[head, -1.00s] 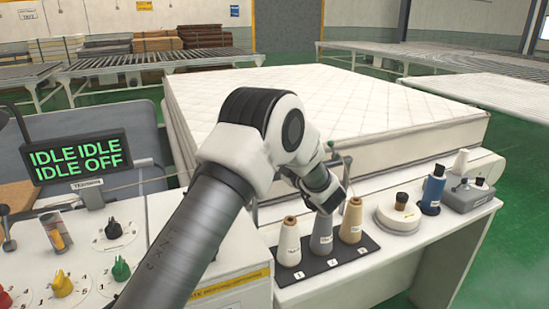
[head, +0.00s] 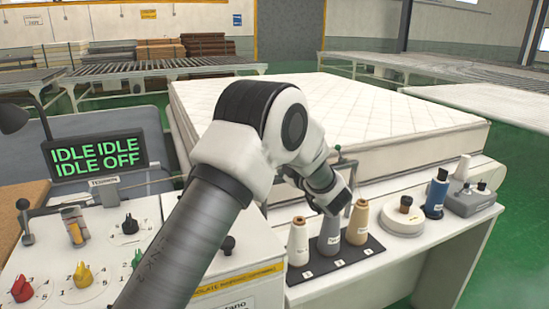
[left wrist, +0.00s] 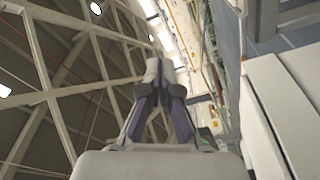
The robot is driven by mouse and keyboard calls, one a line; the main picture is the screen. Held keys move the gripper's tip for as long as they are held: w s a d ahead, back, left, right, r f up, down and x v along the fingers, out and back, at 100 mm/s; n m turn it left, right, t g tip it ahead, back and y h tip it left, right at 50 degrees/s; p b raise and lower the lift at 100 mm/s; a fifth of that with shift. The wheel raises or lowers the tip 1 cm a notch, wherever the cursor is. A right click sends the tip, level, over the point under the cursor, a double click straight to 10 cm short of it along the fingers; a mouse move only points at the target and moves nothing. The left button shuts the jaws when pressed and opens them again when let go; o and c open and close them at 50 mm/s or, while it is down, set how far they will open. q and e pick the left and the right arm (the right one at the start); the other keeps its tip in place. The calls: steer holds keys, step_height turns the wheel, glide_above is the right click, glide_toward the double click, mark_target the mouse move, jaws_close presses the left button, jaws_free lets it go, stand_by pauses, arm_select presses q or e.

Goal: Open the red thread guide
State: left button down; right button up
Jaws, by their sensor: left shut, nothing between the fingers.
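I cannot clearly make out a red thread guide; the only plainly red part is a red knob (head: 22,289) on the control panel (head: 150,265) at the lower left. A yellow knob (head: 82,274) sits beside it. My left arm crosses the middle of the head view, its wrist end just above three thread cones: white (head: 298,243), grey (head: 329,236) and tan (head: 358,223). My left gripper's fingers (left wrist: 155,72) are shut and empty in the left wrist view, pointing toward the ceiling beams. My right gripper is not in view.
A display (head: 95,155) reads "IDLE IDLE IDLE OFF". A lever (head: 25,222) stands at the panel's left. A small ball-topped part (head: 338,150) shows behind my wrist. A mattress (head: 400,110) lies behind. A round white device (head: 402,218) and blue bottle (head: 437,193) stand right of the cones.

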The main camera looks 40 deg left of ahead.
arm_select(q)
steer(key=d+f+b, duration=0.1)
steer(key=d, duration=0.5)
steer(key=shift+s+f, duration=0.2)
steer(key=shift+s, duration=0.15)
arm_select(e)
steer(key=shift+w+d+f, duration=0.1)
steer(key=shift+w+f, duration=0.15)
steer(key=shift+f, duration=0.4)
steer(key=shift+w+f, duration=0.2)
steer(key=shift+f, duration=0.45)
